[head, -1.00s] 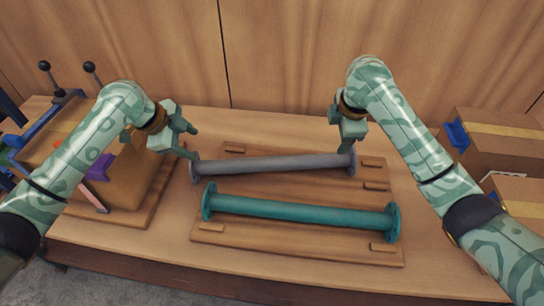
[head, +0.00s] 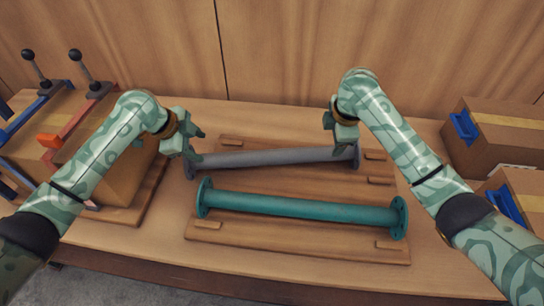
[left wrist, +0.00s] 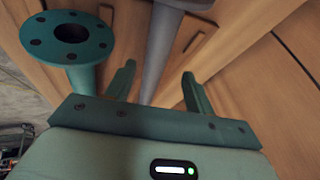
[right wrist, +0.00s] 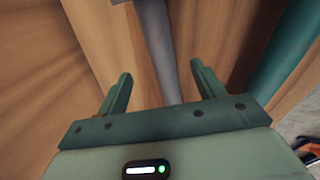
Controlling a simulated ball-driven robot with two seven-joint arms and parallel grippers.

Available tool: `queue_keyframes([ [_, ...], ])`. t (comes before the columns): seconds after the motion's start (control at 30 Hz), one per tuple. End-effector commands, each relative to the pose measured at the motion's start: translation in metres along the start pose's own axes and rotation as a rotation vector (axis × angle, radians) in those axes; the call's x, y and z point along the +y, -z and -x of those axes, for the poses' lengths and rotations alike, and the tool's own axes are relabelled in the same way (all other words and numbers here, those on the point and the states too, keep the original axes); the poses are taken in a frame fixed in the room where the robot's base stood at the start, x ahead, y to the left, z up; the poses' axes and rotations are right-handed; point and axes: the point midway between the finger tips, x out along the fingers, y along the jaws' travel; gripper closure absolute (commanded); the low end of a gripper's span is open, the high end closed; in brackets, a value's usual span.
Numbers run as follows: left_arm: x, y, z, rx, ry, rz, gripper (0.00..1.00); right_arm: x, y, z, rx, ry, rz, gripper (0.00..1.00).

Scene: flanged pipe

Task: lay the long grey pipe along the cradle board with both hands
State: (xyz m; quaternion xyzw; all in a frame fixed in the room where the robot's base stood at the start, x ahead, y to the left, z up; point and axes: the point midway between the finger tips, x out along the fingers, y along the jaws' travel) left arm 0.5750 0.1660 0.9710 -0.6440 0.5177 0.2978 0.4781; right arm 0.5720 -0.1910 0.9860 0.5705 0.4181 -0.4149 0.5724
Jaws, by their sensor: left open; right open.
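The long grey pipe (head: 265,158) has a flange at each end and lies across the back part of the wooden cradle board (head: 300,254). Its right end sits a little further back than its left. My left gripper (head: 192,150) is open at the pipe's left end; in the left wrist view the pipe (left wrist: 158,50) runs between the two fingers (left wrist: 158,74). My right gripper (head: 342,148) is open near the right end; in the right wrist view the pipe (right wrist: 160,45) passes between its fingers (right wrist: 160,74). Finger contact cannot be told.
A teal flanged pipe (head: 300,207) lies in front of the grey one on the board. Small wooden blocks (head: 390,245) sit near the board's corners. Cardboard boxes (head: 495,138) stand at the right; another box (head: 112,185) and black-knobbed levers (head: 75,60) stand at the left.

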Motion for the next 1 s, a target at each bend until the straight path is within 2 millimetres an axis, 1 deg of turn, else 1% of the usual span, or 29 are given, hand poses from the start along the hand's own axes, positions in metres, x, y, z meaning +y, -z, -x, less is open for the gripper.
queue_keyframes([
  [0.03,0.001,0.001,-0.011,0.001,-0.003,0.002,0.47,-0.001,0.000,-0.010,-0.001,0.003,-0.001,0.32],
  [0.2,0.002,0.001,-0.045,0.000,-0.004,0.002,0.47,-0.001,0.000,-0.044,-0.002,0.002,0.000,0.32],
  [0.4,0.001,0.001,-0.084,0.000,-0.004,0.003,0.47,0.000,0.000,-0.083,-0.001,0.002,-0.001,0.32],
  [0.5,0.001,0.000,-0.100,-0.002,-0.003,0.002,0.47,0.000,0.000,-0.100,-0.001,0.001,0.001,0.32],
  [0.7,0.000,0.000,-0.118,0.000,-0.001,0.001,0.47,0.000,0.001,-0.118,0.000,0.000,0.001,0.32],
  [0.8,0.000,0.000,-0.122,-0.002,-0.001,-0.001,0.47,0.000,0.000,-0.122,0.000,0.000,0.002,0.32],
  [1.0,0.000,0.000,-0.123,-0.001,0.000,-0.001,0.47,0.000,0.000,-0.123,0.000,-0.002,0.002,0.32],
])
